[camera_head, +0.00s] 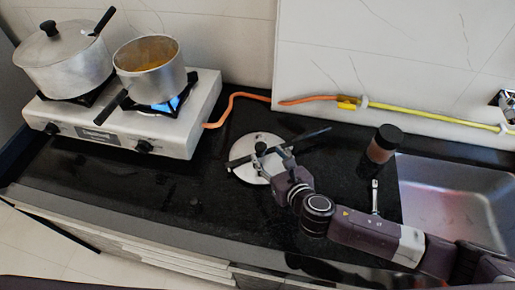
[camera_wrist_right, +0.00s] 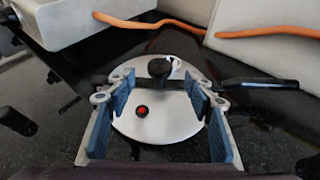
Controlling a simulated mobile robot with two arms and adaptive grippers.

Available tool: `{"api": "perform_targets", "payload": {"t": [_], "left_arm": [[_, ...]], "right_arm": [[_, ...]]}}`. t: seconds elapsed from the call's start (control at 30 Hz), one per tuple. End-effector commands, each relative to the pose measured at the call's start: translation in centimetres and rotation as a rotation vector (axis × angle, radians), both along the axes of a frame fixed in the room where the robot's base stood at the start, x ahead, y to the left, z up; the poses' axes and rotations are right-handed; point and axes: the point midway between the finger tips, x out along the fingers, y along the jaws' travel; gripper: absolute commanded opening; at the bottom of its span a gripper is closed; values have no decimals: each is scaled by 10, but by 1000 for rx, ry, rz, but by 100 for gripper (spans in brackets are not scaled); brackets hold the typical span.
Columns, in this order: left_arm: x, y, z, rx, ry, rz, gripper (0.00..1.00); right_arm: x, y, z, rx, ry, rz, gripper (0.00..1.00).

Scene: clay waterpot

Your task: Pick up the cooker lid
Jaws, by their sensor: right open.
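The cooker lid (camera_head: 243,171) is a round, silvery disc lying on the black counter, right of the stove. In the right wrist view the lid (camera_wrist_right: 170,128) shows a black knob (camera_wrist_right: 159,68), a small red button (camera_wrist_right: 142,111) and a long black handle (camera_wrist_right: 262,83) pointing right. My right gripper (camera_head: 268,155) reaches over the lid from the right. In the wrist view its blue-padded fingers (camera_wrist_right: 161,90) are spread wide, one on each side of the lid's middle, with nothing gripped. Whether the fingers touch the lid, I cannot tell. My left gripper is not in view.
A white two-burner stove (camera_head: 180,138) holds a lidded pot (camera_head: 65,65) and an open saucepan (camera_head: 150,78) over a lit flame. An orange hose (camera_head: 237,96) runs behind the lid. A dark jar (camera_head: 381,148) stands near the sink (camera_head: 450,195). Counter left of the lid is clear.

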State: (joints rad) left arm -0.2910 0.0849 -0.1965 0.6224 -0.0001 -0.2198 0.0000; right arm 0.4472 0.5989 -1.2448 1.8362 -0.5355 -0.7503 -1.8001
Motion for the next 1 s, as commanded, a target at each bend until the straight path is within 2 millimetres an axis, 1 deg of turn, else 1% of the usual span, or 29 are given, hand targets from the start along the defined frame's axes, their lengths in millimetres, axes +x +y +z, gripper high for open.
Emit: {"api": "perform_targets", "payload": {"t": [0.03, 0.23, 0.37, 0.5, 0.6, 0.8, 0.97, 1.0], "left_arm": [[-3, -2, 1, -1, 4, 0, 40], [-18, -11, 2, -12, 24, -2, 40], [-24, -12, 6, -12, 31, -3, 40], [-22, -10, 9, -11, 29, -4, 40], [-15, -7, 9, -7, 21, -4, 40], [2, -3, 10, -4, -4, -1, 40], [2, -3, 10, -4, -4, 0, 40], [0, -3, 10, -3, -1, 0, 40]], "right_arm": [[5, 3, -2, -3, -1, 2, 48], [21, 10, -8, 2, 6, 0, 48], [37, 15, -11, 3, 9, -2, 48], [54, 22, -17, 3, 11, -3, 48], [61, 25, -22, 4, 10, -3, 48], [64, 28, -22, 4, 7, -3, 48], [64, 28, -22, 4, 7, -3, 48], [64, 28, -23, 4, 7, -3, 44]]}}
